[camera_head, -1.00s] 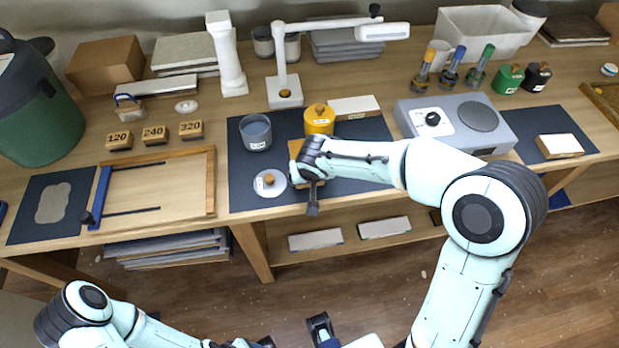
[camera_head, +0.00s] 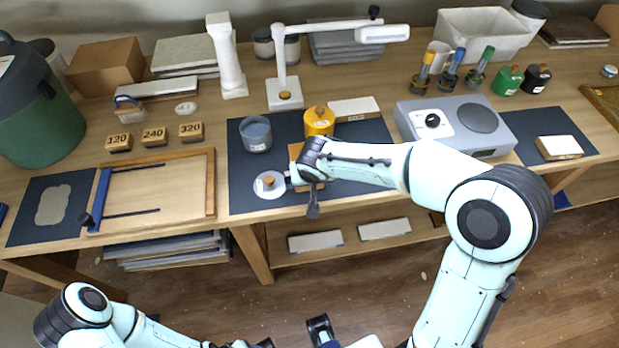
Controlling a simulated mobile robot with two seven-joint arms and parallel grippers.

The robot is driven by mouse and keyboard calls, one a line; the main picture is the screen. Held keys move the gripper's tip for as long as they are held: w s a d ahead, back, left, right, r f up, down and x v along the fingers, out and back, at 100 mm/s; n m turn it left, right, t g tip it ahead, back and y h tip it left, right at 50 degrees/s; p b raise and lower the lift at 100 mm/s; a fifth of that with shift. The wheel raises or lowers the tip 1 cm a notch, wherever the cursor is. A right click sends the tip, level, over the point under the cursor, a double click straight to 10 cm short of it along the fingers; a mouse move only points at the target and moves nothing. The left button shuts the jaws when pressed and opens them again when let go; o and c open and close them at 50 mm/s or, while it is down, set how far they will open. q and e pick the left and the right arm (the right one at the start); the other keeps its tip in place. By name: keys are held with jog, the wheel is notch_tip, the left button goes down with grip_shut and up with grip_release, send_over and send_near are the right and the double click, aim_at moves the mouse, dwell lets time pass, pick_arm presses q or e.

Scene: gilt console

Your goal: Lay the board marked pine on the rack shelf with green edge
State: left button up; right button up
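Candidate boards with small labels are a pale-topped board (camera_head: 353,108) at the back of the middle dark mat and another board (camera_head: 559,147) on the right mat. A wooden piece (camera_head: 296,151) lies partly hidden under my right wrist. I cannot read pine on any of them. My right arm reaches in over the middle mat; its gripper (camera_head: 313,205) points down near the table's front edge, its fingers mostly hidden by the wrist. My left gripper (camera_head: 262,344) is low at the bottom edge, partly cut off. No green shelf edge is clearly visible.
A yellow pot (camera_head: 319,121), grey pot (camera_head: 256,133) and round lid (camera_head: 270,184) surround my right wrist. A grey hotplate (camera_head: 456,127) stands to the right. Below the tabletop, a low shelf (camera_head: 350,246) holds pale boards; a stack of sheets (camera_head: 168,250) sits further left.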

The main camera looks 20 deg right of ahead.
jog(key=v, duration=1)
jog(key=a+m+t+y+b, duration=0.5)
jog(key=a+m+y, duration=0.3)
jog(key=a+m, duration=0.7)
jog(key=d+f+m+t+h, duration=0.1)
jog(key=d+f+m+h, duration=0.1)
jog(key=d+m, duration=0.3)
jog(key=d+f+m+t+h, duration=0.1)
jog(key=d+f+m+h, duration=0.2)
jog(key=m, duration=0.6)
jog(key=d+f+m+t+h+p, duration=0.1)
jog(key=d+f+m+h, duration=0.1)
jog(key=d+m+h, duration=0.3)
jog(key=shift+s+d+f+m+t, duration=0.1)
jog(key=shift+d+f+m+t, duration=0.05)
jog(key=shift+d+m, duration=0.35)
jog(key=shift+d+f+m+t, duration=0.1)
jog(key=shift+d+m+t, duration=0.05)
jog(key=shift+d+m, duration=0.3)
jog(key=x, duration=0.4)
jog(key=shift+f+b, duration=0.2)
jog(key=shift+b, duration=0.15)
jog(key=shift+p+x, duration=0.35)
jog(key=shift+x, duration=2.6)
pick_arm(q)
notch_tip(320, 180, down, 4)
jog(key=shift+r, duration=0.2)
pick_arm(e)
jog(key=shift+r, duration=0.25)
jog(key=c, duration=1)
